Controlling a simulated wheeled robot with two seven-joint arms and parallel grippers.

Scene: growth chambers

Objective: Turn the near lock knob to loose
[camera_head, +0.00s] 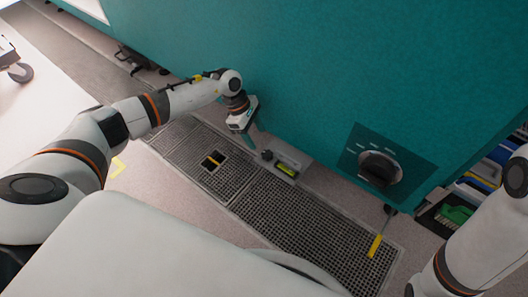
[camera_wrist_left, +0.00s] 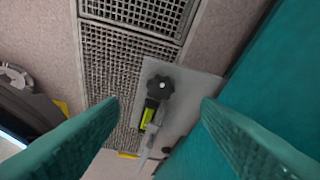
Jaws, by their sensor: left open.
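A small dark lobed knob (camera_head: 267,155) sits on a light grey plate (camera_head: 304,162) low beside the teal cabinet. It shows clearly in the left wrist view (camera_wrist_left: 160,87). Beside it on the plate is a bright yellow-green piece (camera_head: 286,169), which looks like a level vial. My left gripper (camera_head: 254,142) is above and just left of the knob in the head view. In the left wrist view its teal fingers are spread wide, with the knob seen between them, and it holds nothing. I cannot tell the knob's lock setting. My right gripper is out of view.
The teal cabinet wall (camera_head: 300,60) rises close behind the plate. A large dial (camera_head: 379,169) is on its front panel. A floor grating (camera_head: 300,215) has a square opening (camera_head: 213,160). A yellow-ended lever (camera_head: 375,246) and a bin with green items (camera_head: 455,214) are at right.

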